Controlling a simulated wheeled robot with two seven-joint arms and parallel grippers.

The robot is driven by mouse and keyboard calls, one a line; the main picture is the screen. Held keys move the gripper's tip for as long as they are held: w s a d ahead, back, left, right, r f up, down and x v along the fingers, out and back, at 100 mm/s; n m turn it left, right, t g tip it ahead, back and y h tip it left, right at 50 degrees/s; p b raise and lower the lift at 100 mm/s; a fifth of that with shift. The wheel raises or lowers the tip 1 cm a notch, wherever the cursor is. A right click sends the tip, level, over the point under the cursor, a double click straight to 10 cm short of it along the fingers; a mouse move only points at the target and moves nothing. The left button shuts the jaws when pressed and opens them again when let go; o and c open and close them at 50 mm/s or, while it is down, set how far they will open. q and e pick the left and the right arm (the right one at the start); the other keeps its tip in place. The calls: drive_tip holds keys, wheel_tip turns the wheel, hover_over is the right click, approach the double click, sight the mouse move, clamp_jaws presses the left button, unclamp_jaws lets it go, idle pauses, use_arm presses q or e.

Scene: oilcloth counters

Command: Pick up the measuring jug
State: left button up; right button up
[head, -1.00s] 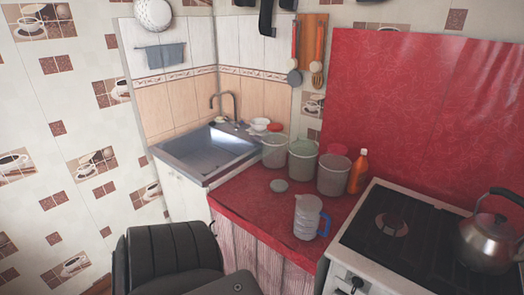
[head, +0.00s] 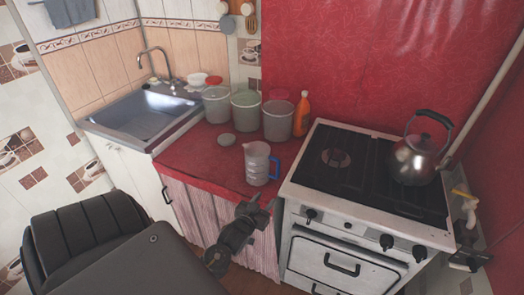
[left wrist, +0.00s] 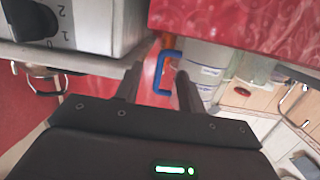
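The measuring jug (head: 256,165) is clear grey plastic with a blue handle on its right side. It stands upright on the red counter, near the front edge and left of the stove. My left gripper (head: 254,201) is in front of and below the jug, apart from it in the head view. In the left wrist view the gripper (left wrist: 157,80) is open, with its two fingers spread. The blue handle (left wrist: 161,72) shows beyond and between the fingertips, and the jug body (left wrist: 205,62) is partly hidden by the right finger. My right gripper is not in view.
Several clear containers (head: 247,113) and an orange bottle (head: 301,114) stand behind the jug. The stove (head: 320,190) with a kettle (head: 414,158) is close on the right; the sink (head: 140,117) is at left.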

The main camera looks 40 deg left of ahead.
use_arm(q)
drive_tip(key=t, duration=0.2)
approach(277, 166)
drive_tip(key=shift+n+y, duration=0.3)
drive_tip(key=shift+y, duration=0.1)
drive_tip(key=p+x, duration=0.1)
drive_tip(key=x, duration=0.5)
drive_tip(key=p+x, duration=0.1)
drive_tip(key=x, duration=0.2)
drive_tip(key=shift+w+d+p, duration=0.25)
drive_tip(key=shift+p, duration=0.1)
drive_tip(key=shift+r, duration=0.1)
drive_tip(key=shift+c, duration=0.7)
clamp_jaws()
drive_tip(key=shift+r, duration=0.1)
